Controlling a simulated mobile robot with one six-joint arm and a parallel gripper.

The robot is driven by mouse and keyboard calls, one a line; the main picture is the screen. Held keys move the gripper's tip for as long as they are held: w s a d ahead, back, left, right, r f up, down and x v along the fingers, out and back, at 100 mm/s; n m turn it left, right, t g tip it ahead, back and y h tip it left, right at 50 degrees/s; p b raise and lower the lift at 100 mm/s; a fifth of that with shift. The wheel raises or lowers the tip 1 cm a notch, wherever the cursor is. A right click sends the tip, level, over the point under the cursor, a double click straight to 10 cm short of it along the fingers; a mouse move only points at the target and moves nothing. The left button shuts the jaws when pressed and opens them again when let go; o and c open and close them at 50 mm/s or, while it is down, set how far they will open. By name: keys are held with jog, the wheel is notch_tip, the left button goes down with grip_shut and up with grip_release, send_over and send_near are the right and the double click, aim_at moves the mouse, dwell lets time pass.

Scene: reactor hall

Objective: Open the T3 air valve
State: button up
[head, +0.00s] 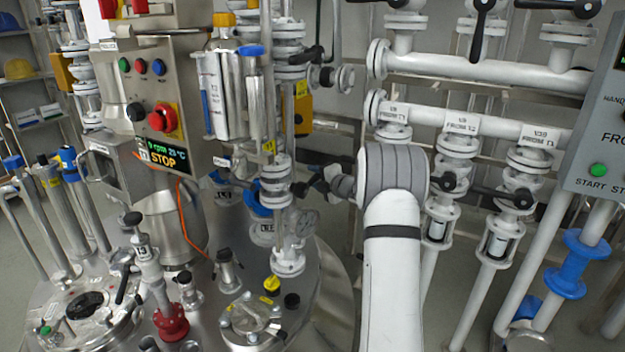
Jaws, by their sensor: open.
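I cannot pick out the T3 air valve for sure, as most labels are too small to read. A pale upright fitting (147,262) on the vessel lid at lower left carries a small tag that may read T3 or 13. It has a dark top and stands above a red flange (171,324). A white valve column (275,170) in the middle has dark handles and side flanges. My arm rises at the centre right, and its grey-banded joint covers part of the pipework behind.
A steel control box with a red button (163,118) and a lit STOP display (162,155) stands at left. White pipes (480,72) with black-handled valves fill the right. A grey panel (600,150) is at the right edge.

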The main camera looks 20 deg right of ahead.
jog(key=shift+w+a+f, duration=0.15)
jog(key=shift+w+a, duration=0.05)
jog(key=shift+w, duration=0.5)
grip_shut()
jog(key=shift+a, duration=0.15)
jog(key=shift+b, duration=0.35)
